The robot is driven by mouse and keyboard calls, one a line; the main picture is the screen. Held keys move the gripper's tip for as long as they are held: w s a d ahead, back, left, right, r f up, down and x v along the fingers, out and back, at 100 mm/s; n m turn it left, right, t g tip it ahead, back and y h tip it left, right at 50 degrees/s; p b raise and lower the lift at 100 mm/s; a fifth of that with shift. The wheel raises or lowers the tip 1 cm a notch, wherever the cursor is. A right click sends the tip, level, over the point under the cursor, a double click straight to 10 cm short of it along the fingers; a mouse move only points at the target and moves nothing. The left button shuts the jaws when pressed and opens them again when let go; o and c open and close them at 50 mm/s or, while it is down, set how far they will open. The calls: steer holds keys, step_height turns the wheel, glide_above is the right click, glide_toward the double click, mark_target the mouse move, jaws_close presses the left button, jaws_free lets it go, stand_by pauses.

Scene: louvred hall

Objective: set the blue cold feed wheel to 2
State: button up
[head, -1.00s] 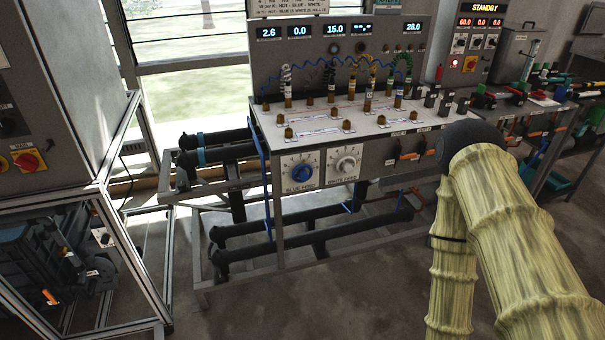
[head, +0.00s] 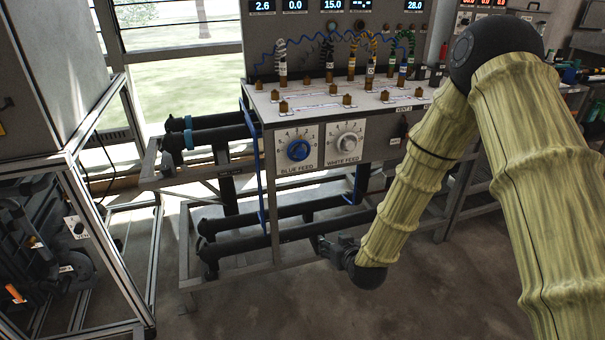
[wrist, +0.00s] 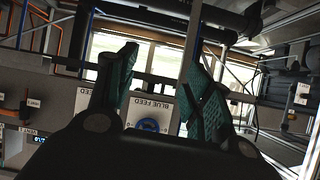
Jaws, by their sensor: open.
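The blue feed wheel (head: 298,150) is a round blue knob on a white numbered plate marked BLUE FEED, on the bench's front panel. To its right is the pale WHITE FEED wheel (head: 347,142) on a similar plate. My gripper (head: 322,243) is low in front of the bench, below and slightly right of the blue wheel and apart from it. In the wrist view the blue wheel (wrist: 150,126) shows between the two green-padded fingers of my gripper (wrist: 168,90), which are open and empty. The wheel's exact setting is too small to read.
Dark horizontal pipes (head: 290,222) run under the panel, close to my gripper. A framed cabinet (head: 75,200) stands at the left. Hoses and brass fittings top the bench (head: 310,105). A display on the backboard (head: 262,6) reads 2.6. Open floor lies in front.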

steer(key=w+a+r+t+b, duration=0.3)
steer(key=w+r, duration=0.3)
steer(key=w, duration=0.1)
steer(key=n+t+y+b, duration=0.2)
steer(key=t+b, duration=0.1)
steer(key=b, duration=0.1)
glide_toward(301, 155)
steer(key=b+x, duration=0.1)
steer(key=x, duration=0.7)
steer(key=shift+w, duration=0.3)
